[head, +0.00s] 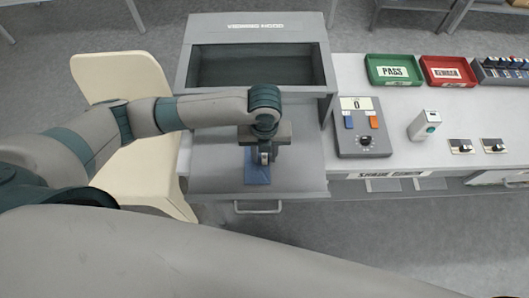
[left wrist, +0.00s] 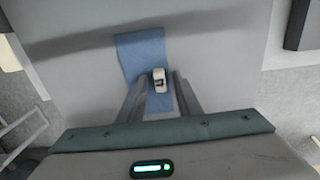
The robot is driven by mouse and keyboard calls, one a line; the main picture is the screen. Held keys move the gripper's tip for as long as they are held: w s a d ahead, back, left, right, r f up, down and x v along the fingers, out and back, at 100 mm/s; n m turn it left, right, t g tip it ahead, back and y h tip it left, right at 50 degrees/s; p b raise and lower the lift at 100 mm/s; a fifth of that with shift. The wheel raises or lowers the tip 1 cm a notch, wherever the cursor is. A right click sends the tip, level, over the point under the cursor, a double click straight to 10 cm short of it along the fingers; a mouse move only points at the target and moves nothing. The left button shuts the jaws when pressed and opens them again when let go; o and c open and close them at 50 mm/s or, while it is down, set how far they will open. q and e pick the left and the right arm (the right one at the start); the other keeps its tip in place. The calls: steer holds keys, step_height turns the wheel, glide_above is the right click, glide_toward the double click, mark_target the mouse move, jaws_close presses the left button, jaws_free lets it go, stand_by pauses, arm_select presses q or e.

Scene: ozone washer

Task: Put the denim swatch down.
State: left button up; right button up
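The blue denim swatch (head: 257,174) lies on the grey drawer plate in front of the washer box. In the left wrist view the denim swatch (left wrist: 141,55) is a long blue strip, its near part between and below my fingers. A small white tab (left wrist: 159,76) stands on it. My left gripper (head: 264,158) points down over the swatch. In the left wrist view my left gripper (left wrist: 159,84) has its fingertips on either side of the tab, with what look like narrow gaps. My right gripper is out of view.
The open washer box (head: 257,28) stands behind the plate (head: 215,180). To the right are a control panel (head: 364,145), a white block (head: 424,125), a green PASS tray (head: 394,84) and a red tray (head: 447,85). A cream chair (head: 125,75) stands left.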

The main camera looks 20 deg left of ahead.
mark_target(265, 156)
arm_select(q)
step_height(265, 156, up, 12)
steer(key=b, duration=0.3)
stand_by(0.5)
stand_by(0.5)
